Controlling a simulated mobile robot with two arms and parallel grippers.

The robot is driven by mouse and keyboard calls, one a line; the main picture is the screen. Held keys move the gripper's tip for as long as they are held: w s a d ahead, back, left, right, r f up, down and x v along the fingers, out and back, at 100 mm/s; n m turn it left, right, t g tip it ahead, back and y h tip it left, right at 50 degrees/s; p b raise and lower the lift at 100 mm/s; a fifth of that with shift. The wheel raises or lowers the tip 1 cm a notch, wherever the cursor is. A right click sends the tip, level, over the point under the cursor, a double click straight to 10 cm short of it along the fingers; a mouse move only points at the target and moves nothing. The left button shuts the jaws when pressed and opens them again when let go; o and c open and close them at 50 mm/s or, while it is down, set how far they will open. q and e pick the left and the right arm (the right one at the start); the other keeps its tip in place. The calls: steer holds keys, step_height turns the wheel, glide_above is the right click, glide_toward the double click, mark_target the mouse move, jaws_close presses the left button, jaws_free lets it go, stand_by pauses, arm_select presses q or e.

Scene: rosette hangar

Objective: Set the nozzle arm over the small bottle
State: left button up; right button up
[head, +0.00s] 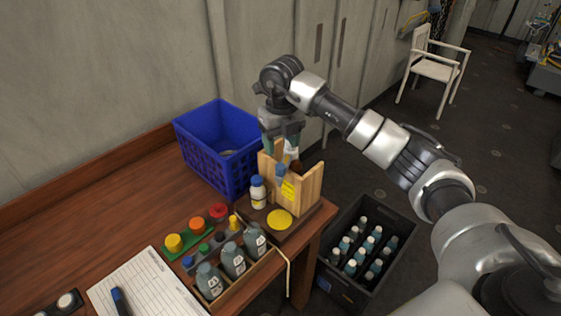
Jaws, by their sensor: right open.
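A wooden filling stand (308,187) with a yellow label sits at the right corner of the table, on a dark base with a yellow disc (279,220). A small white bottle (258,193) with a blue cap stands upright just left of the stand, apart from the yellow disc. My right gripper (284,146) points down over the top of the stand, with its fingers apart. A small white part (291,150) shows at its fingertips; I cannot tell whether it is the nozzle arm or whether the fingers touch it. My left gripper is out of view.
A blue crate (207,165) stands behind, to the left. A wooden tray (259,268) with grey bottles and coloured knobs fill the table front. A paper sheet (147,288) lies at left. A dark crate (338,285) of bottles stands on the floor at right.

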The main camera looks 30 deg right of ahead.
mark_target(281, 166)
step_height(281, 166, down, 6)
steer(key=shift+r+p, duration=0.1)
steer(key=shift+p, duration=0.85)
steer(key=shift+a+f, duration=0.1)
steer(key=shift+f, duration=0.75)
jaws_close()
